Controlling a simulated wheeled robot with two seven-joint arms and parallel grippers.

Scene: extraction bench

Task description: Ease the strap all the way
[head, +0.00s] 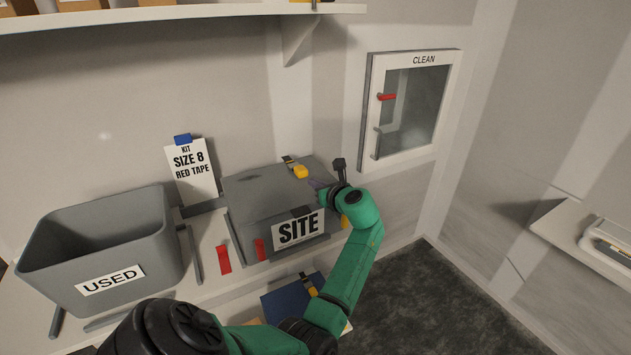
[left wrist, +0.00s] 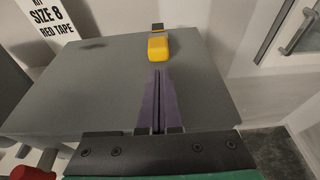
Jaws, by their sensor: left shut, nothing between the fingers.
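A grey box labelled SITE (head: 265,205) stands on the bench. On its top near the back edge is a strap piece with a yellow buckle (head: 300,171) and a short dark end (head: 289,161). In the left wrist view the yellow buckle (left wrist: 158,48) lies just beyond my fingertips. My left gripper (head: 316,184) is over the right part of the box top, its purple fingers (left wrist: 158,76) shut and empty, apart from the buckle. Another yellow bit (head: 345,223) shows beside my wrist, partly hidden. My right gripper is not in view.
A grey bin labelled USED (head: 165,235) stands left. A SIZE 8 RED TAPE card (head: 190,180) leans behind. Red tabs (head: 223,260) are at the box's front left. A CLEAN cabinet (head: 418,57) hangs right. A blue item (head: 280,302) with a yellow-black piece lies below.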

